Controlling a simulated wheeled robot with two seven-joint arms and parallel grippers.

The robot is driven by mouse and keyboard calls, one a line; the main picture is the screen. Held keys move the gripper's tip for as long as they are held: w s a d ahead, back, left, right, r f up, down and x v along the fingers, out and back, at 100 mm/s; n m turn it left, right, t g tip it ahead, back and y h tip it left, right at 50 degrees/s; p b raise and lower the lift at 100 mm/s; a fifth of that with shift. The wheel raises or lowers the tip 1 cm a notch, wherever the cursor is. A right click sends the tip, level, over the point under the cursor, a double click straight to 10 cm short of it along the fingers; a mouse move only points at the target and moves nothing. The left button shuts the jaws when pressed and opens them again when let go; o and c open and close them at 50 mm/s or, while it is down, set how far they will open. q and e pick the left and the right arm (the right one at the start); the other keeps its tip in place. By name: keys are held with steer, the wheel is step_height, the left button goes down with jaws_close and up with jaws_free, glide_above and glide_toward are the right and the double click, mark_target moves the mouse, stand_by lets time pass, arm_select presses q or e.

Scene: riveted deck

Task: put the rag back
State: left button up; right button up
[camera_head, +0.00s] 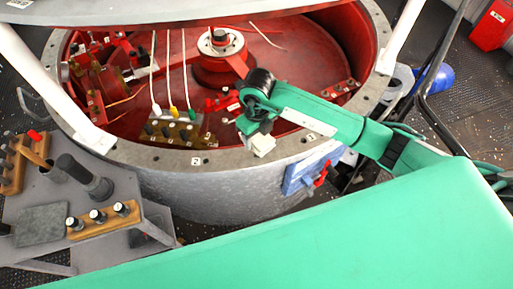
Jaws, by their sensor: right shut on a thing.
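My right gripper (256,124) comes in from the right on a green arm and points down over the near rim of the big round drum (210,188). It is shut on a small whitish thing (262,145), which shows below the fingers above the rim. This may be the rag, but it is too small to tell for sure. A flat grey square (41,224) lies on the grey side table (120,185) at the left. I cannot tell whether it is cloth or a plate. My left gripper is not in view.
The drum's red inside holds a central hub (221,55), cables and a connector block (175,130). A blue piece (299,178) with a red handle (321,175) is on the drum's outer wall. Wooden racks (103,218) and a dark cylinder (85,175) stand on the side table.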

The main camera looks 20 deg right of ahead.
mark_target(257, 137)
step_height(257, 137, down, 4)
steer(key=shift+r+p, duration=0.2)
steer(key=shift+p, duration=0.25)
step_height(257, 137, down, 4)
steer(key=shift+r+p, duration=0.15)
steer(key=shift+p, duration=0.45)
steer(key=shift+f, duration=0.35)
steer(key=o, duration=1)
steer(key=shift+c, duration=0.2)
steer(key=shift+r, duration=0.1)
